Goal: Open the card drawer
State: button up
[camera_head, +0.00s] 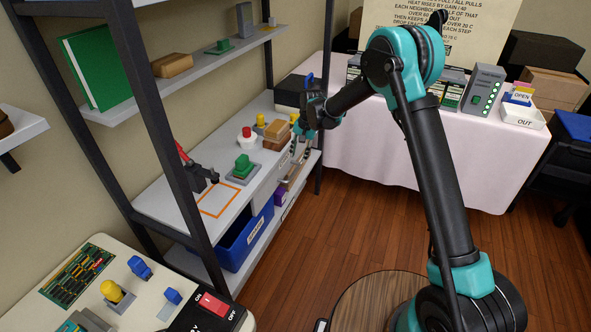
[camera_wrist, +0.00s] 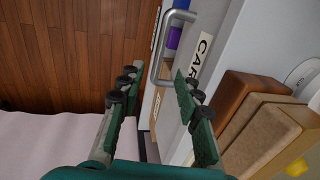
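The card drawer has a light grey front with a white label (camera_wrist: 202,58) whose visible letters read "CAR". Its metal bar handle (camera_wrist: 168,45) stands out from the front in the wrist view. My gripper (camera_wrist: 157,84) is open, with one green finger on each side of the handle's lower end. The right finger is close to the drawer front; I cannot tell whether it touches. In the head view my gripper (camera_head: 298,143) is at the shelf's front edge, partly hiding the drawer and handle. How far the drawer stands open is unclear.
Brown blocks (camera_head: 277,134), a red button (camera_head: 246,132) and a green-topped device (camera_head: 243,166) stand on the shelf (camera_head: 165,200). A blue bin (camera_head: 243,240) is below. A pink-clothed table (camera_head: 400,140) stands behind. The wooden floor before the shelf is clear.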

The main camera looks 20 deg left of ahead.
aim_at(295, 172)
jog(key=f, duration=0.3)
jog(key=a+f, duration=0.1)
jog(key=f, duration=0.4)
jog(key=shift+w+a+f, duration=0.1)
jog(key=shift+a+f, duration=0.25)
jog(key=shift+f, duration=0.05)
grip_shut()
